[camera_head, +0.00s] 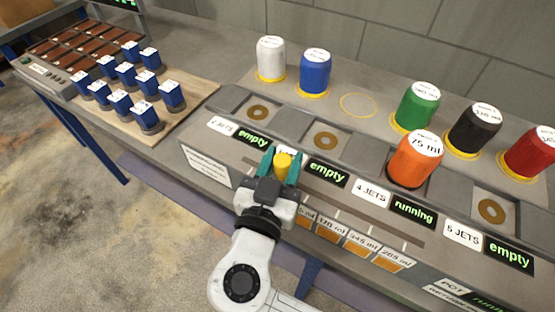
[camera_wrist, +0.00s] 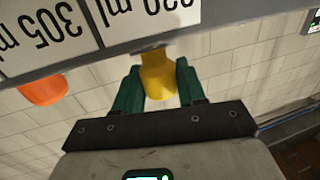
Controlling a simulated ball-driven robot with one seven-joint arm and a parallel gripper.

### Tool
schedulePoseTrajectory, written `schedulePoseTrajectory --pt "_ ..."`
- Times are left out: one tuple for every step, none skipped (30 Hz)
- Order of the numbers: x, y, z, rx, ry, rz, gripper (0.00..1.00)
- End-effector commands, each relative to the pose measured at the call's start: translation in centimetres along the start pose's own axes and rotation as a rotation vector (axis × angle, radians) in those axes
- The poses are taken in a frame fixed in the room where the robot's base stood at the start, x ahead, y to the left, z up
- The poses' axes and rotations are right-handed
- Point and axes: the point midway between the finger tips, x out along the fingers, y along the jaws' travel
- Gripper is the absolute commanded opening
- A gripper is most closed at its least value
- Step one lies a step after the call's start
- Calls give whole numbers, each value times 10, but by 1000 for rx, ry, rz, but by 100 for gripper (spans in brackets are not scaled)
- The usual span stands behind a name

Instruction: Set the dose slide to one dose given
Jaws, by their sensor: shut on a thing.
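My gripper (camera_head: 281,160) has teal fingers closed on a yellow knob (camera_head: 283,166) at the console's front, left of the dose labels in the head view. In the wrist view my gripper (camera_wrist: 158,74) has one finger on each side of the yellow knob (camera_wrist: 157,82). The knob sits at the edge of the label strip, under a label (camera_wrist: 155,15) ending in "20 ml"; a "305 ml" label (camera_wrist: 45,38) is beside it. In the head view a row of dose labels (camera_head: 360,240) runs right along a slot; my gripper hides its left part.
An orange 75 ml can (camera_head: 415,160) stands at the 4 JETS station, marked running (camera_head: 414,212). White (camera_head: 271,58), blue (camera_head: 315,72), green (camera_head: 415,107), black (camera_head: 474,130) and red (camera_head: 531,154) cans stand behind. Several blue pots (camera_head: 125,75) stand on a board at left.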

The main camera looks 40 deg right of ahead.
Motion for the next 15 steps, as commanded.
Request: schedulePoseTrajectory --pt "0 0 0 -1 0 -1 0" --pt "0 0 0 -1 0 -1 0" --pt "0 0 0 -1 0 -1 44" --pt "0 0 0 -1 0 -1 47" --pt "0 0 0 -1 0 -1 49" --pt "0 0 0 -1 0 -1 53" --pt "0 0 0 -1 0 -1 56" --pt "0 0 0 -1 0 -1 59" --pt "0 0 0 -1 0 -1 60" --pt "0 0 0 -1 0 -1 60" --pt "0 0 0 0 0 -1 60" --pt "0 0 0 0 -1 -1 60" --pt "0 0 0 0 -1 -1 60" --pt "0 0 0 0 -1 -1 60" --pt "0 0 0 0 -1 -1 60"
